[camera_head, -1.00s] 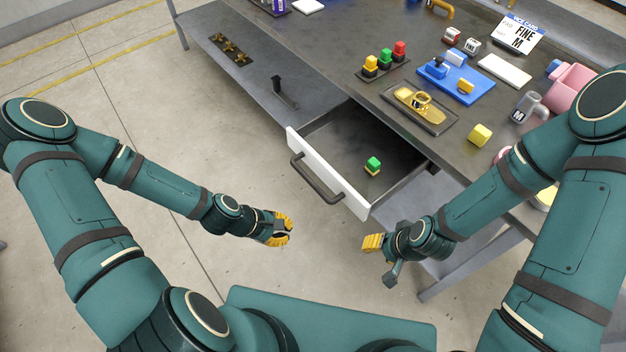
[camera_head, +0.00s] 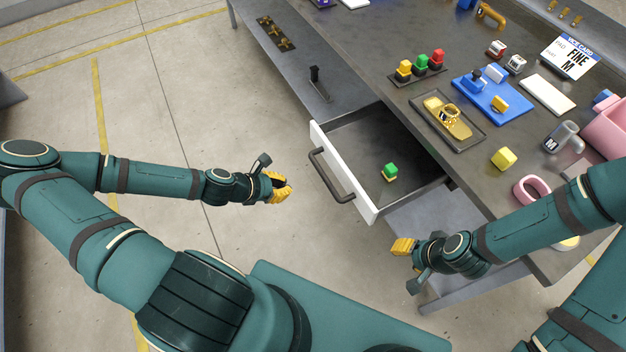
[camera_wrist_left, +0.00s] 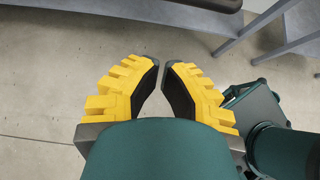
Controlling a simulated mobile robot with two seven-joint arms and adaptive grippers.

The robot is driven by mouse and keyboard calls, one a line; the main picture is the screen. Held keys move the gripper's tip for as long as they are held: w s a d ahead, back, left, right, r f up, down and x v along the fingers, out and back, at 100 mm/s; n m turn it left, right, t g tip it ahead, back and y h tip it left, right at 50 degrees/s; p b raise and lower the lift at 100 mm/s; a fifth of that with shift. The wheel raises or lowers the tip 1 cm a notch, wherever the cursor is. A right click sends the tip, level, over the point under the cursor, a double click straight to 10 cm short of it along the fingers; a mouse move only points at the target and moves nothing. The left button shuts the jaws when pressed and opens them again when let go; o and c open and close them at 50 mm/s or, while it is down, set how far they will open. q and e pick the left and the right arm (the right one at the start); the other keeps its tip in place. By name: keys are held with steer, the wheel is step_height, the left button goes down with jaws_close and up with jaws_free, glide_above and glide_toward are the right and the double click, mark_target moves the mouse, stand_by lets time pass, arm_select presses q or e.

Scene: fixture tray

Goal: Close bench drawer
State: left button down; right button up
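The bench drawer (camera_head: 395,207) is pulled out from the bench. Its white front (camera_head: 363,201) has a dark bar handle (camera_head: 330,177). A small green-topped block (camera_head: 390,170) sits inside it. My left gripper (camera_head: 284,188) is left of the handle, apart from it and empty. In the left wrist view my left gripper (camera_wrist_left: 161,62) shows two yellow fingers with dark pads and a narrow gap of floor between them. My right gripper (camera_head: 397,247) is below the drawer front's right end; its finger gap is hidden.
The bench top (camera_head: 380,60) carries colored blocks, a blue fixture (camera_head: 485,100), a dark tray (camera_head: 472,135), a yellow cube (camera_head: 503,158) and a pink ring (camera_head: 530,190). A lower shelf (camera_head: 285,65) lies left of the drawer. Floor in front of the drawer is clear.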

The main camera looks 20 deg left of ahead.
arm_select(q)
steer(key=w+d+f+b, duration=0.1)
steer(key=w+d+f, duration=0.2)
steer(key=w+d, duration=0.2)
steer(key=shift+w+d+f, duration=0.3)
steer(key=shift+w, duration=0.8)
steer(key=b, duration=0.1)
glide_toward(384, 152)
steer(key=x, duration=0.5)
steer(key=shift+w+d+f, duration=0.15)
steer(key=shift+d, duration=0.05)
steer(key=shift+a, duration=0.1)
